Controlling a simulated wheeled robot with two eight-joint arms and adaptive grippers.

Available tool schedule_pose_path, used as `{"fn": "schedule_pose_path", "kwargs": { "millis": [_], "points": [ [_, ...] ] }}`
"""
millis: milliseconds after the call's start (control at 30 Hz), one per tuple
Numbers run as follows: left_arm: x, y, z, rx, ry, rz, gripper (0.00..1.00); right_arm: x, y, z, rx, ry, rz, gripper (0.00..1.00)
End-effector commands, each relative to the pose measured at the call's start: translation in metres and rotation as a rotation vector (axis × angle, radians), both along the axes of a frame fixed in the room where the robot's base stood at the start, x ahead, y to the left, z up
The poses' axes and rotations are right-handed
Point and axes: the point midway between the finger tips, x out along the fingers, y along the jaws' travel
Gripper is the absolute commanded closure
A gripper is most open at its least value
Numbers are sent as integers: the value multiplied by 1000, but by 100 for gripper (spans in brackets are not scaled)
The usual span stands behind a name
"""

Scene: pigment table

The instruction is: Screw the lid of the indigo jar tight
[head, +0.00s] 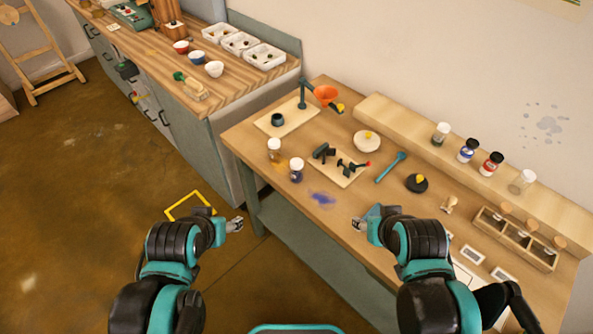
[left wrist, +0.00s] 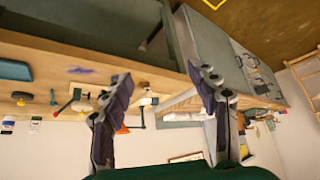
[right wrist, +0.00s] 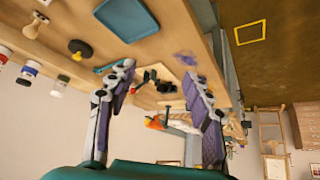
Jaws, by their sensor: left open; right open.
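A small jar with dark blue contents (head: 297,170) stands upright at the left part of the table in the head view. Another small jar with a blue label and dark lid (head: 468,150) stands on the raised shelf. I cannot tell from labels which is the indigo jar, nor how tight either lid is. My left gripper (head: 236,224) is open and empty, left of the table's front edge; its fingers fill the left wrist view (left wrist: 157,75). My right gripper (head: 358,224) is open and empty near the table's front edge; its fingers show in the right wrist view (right wrist: 158,72).
A jar with orange-brown contents (head: 274,149) stands beside the blue one. A red-labelled jar (head: 491,164) stands on the shelf. A blue tray (right wrist: 124,20) lies near my right gripper.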

Motion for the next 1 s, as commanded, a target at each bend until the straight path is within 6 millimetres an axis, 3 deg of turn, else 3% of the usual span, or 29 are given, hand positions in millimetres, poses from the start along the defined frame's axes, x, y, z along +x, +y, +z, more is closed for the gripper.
{"fn": "schedule_pose_path", "kwargs": {
  "millis": [167, 533, 767, 1000],
  "points": [
    [22, -3, -6, 21, -34, 8, 41, 24, 9, 17, -74, 47, 134, 49],
    [100, -33, -25, 62, -201, 25, 41, 116, 53, 52, -327, 217, 694, 49],
    [143, -70, -40, 57, -320, 8, 41, 175, 90, 51, -450, 303, 1074, 49],
    [175, -120, -59, 27, -444, -34, 41, 228, 134, 30, -543, 369, 1478, 49]
  ]
}}
